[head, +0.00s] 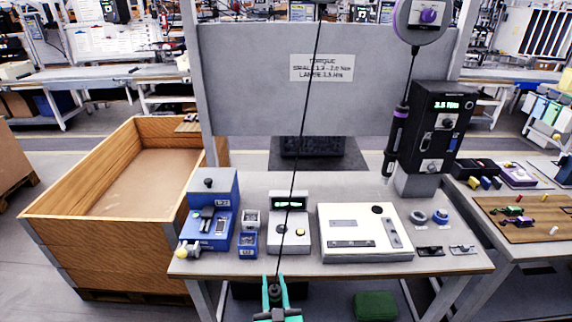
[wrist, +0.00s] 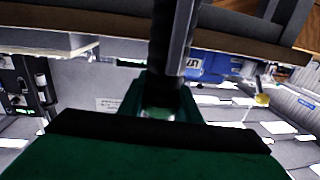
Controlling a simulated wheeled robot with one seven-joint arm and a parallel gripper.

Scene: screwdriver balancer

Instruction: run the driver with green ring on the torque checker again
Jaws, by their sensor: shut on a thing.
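In the head view my gripper (head: 276,284) is at the bottom centre, in front of the bench's front edge, with its teal fingers shut on a dark driver (head: 275,292) hung on a long black cable. In the wrist view the driver (wrist: 175,45) is a dark cylinder between the fingers, with a pale green patch at its base; I cannot tell if this is its ring. A grey unit with a lit green display (head: 289,222) stands mid-bench, and a black tower (head: 436,125) reads 3.5 Nm. The frames do not settle which one is the torque checker.
A driver with a purple ring (head: 396,130) hangs at the right from a round balancer (head: 422,20). A wooden crate (head: 60,235) is at left.

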